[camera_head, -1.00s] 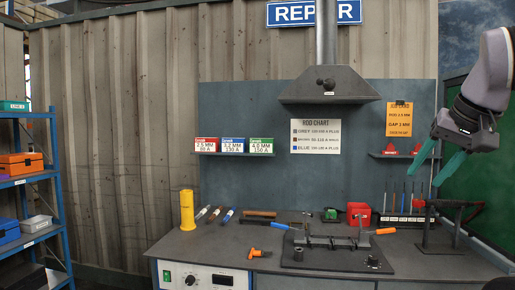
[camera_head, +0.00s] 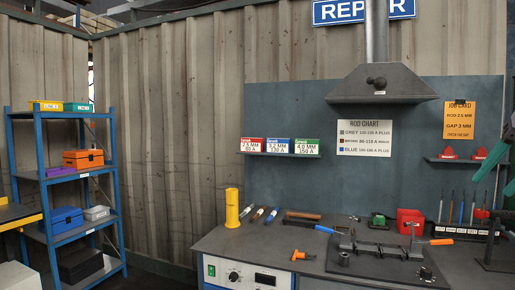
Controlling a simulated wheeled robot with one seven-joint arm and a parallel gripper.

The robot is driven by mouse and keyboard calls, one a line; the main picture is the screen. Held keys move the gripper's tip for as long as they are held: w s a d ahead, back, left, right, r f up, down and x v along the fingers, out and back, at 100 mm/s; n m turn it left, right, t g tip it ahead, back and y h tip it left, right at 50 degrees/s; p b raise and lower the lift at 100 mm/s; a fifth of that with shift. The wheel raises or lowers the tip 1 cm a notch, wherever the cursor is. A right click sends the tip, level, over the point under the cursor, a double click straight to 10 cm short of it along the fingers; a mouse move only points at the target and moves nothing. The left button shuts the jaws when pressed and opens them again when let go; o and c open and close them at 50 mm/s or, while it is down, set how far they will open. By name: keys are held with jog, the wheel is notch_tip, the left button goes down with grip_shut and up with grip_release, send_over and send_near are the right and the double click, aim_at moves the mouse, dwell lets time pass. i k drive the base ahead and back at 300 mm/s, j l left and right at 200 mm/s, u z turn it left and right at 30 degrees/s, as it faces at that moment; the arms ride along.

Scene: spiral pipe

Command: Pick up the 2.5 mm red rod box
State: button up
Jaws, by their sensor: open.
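The 2.5 mm red rod box (camera_head: 251,145) stands upright at the left end of a small wall shelf, with a red top band and a white label. The blue 3.2 mm box (camera_head: 278,146) and the green 4.0 mm box (camera_head: 306,147) stand beside it to the right.
A dark hood (camera_head: 382,84) hangs right of the boxes. A blue shelving rack (camera_head: 118,190) stands left. Wall space left of the boxes is bare.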

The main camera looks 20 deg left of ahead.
aim_at(247, 144)
jog(key=i+j, duration=0.1)
jog(key=j, duration=0.45)
jog(key=i+j+z, duration=0.1)
jog(key=j, duration=0.4)
jog(key=i+j, duration=0.1)
jog(key=j, duration=0.45)
jog(key=j+z, duration=0.1)
jog(key=j, duration=0.5)
jog(key=j+z, duration=0.1)
jog(key=j, duration=0.55)
jog(key=j+z, duration=0.15)
jog(key=j, duration=0.45)
jog(key=k+j+z, duration=0.1)
jog(key=j, duration=0.5)
jog(key=k+j+z, duration=0.1)
jog(key=j, duration=0.5)
jog(key=j+z, duration=0.4)
jog(key=j, duration=1.45)
jog(key=i+j, duration=0.2)
jog(key=j, duration=0.2)
jog(key=i+j+z, duration=0.1)
jog(key=i+j, duration=0.35)
jog(key=j, duration=0.3)
jog(key=i+l, duration=0.15)
jog(key=k+l+z, duration=0.05)
jog(key=l, duration=0.05)
